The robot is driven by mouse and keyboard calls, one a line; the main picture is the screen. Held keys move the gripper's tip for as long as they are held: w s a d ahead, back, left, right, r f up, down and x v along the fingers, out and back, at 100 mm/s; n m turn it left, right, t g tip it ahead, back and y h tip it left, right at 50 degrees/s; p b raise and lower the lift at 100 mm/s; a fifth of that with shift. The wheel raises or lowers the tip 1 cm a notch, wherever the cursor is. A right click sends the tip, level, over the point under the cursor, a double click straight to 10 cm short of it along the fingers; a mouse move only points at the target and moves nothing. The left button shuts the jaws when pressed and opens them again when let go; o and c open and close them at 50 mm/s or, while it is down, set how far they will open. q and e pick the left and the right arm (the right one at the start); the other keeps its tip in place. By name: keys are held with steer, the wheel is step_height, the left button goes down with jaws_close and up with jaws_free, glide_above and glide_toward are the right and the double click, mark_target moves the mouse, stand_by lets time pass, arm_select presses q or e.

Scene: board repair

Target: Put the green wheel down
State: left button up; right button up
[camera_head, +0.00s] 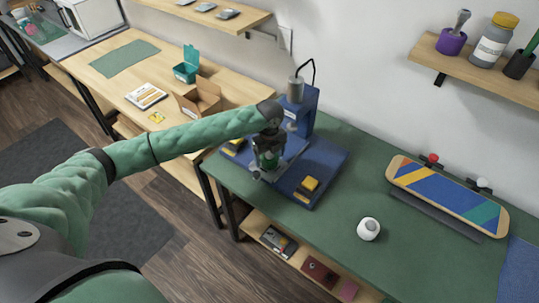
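My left arm reaches in from the left, and my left gripper (266,172) points down over the blue press base. A small green piece, which looks like the green wheel (268,160), shows between its fingers; they appear shut on it. The gripper and its wrist partly hide the wheel and the press behind it. I cannot tell whether the wheel touches the base. My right gripper is not in view.
A blue press (301,108) stands behind my gripper, with yellow-and-black blocks (308,187) on its base. A striped skateboard (447,196) with red and white wheels lies at the right. A white round object (368,229) sits on the green bench (330,231), with clear space around it.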

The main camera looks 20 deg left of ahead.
mark_target(270, 154)
arm_select(q)
steer(key=shift+r, duration=0.25)
steer(key=shift+w+r+b, duration=0.1)
steer(key=shift+r+b, duration=0.2)
steer(key=shift+r, duration=0.1)
step_height(270, 154, up, 11)
steer(key=b, duration=0.3)
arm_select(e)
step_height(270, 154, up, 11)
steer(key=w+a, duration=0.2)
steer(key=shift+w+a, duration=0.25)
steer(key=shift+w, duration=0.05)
